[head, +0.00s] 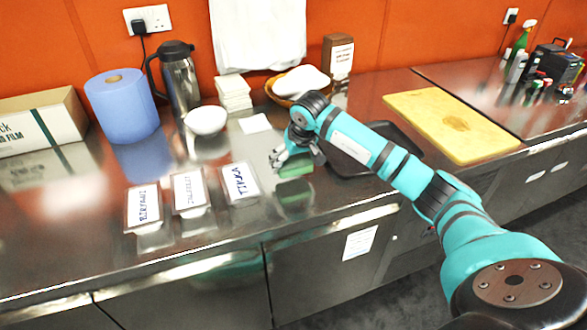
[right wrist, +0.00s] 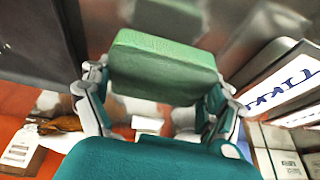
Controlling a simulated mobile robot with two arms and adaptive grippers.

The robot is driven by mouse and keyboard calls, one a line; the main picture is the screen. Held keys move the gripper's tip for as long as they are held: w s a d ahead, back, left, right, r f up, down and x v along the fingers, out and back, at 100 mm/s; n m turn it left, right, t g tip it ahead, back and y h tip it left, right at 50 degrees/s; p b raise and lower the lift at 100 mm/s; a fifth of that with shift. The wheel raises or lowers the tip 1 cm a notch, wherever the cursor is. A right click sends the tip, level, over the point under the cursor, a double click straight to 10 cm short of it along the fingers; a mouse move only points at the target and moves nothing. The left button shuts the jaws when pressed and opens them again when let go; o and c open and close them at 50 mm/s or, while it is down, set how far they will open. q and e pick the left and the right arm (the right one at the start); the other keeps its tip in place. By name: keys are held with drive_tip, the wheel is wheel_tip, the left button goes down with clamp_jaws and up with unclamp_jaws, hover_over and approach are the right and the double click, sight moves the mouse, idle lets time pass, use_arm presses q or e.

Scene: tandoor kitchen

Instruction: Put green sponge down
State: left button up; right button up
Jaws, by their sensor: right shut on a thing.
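The green sponge (head: 295,170) is at the front middle of the steel counter, just right of the tub labelled TIKKA (head: 240,183). My right gripper (head: 286,157) is shut on it, with a finger on either side. In the right wrist view the sponge (right wrist: 163,66) sits level between the fingertips of the gripper (right wrist: 160,95). Its green reflection in the steel shows apart from it, so it looks held a little above the counter. My left gripper is not in view.
Two more labelled tubs (head: 188,190) (head: 143,206) stand further left. A dark tray (head: 350,160) lies behind my right arm, and a yellow cutting board (head: 450,124) lies right of it. A white bowl (head: 206,120) and stacked white containers (head: 233,92) stand behind. The counter's front strip is bare.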

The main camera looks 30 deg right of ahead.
sight(293, 179)
wheel_tip(293, 179, down, 3)
drive_tip(key=shift+s+a+r+p, duration=0.1)
drive_tip(key=shift+s+p, duration=0.05)
drive_tip(key=shift+p, duration=0.25)
drive_tip(key=shift+f, duration=0.3)
drive_tip(key=shift+f, duration=0.1)
drive_tip(key=shift+f+b, duration=0.15)
drive_tip(key=shift+b, duration=0.2)
drive_tip(key=o, duration=0.8)
drive_tip(key=shift+c, duration=0.2)
drive_tip(key=shift+r+p, duration=0.3)
drive_tip(key=b+v, duration=0.1)
drive_tip(key=v, duration=1.1)
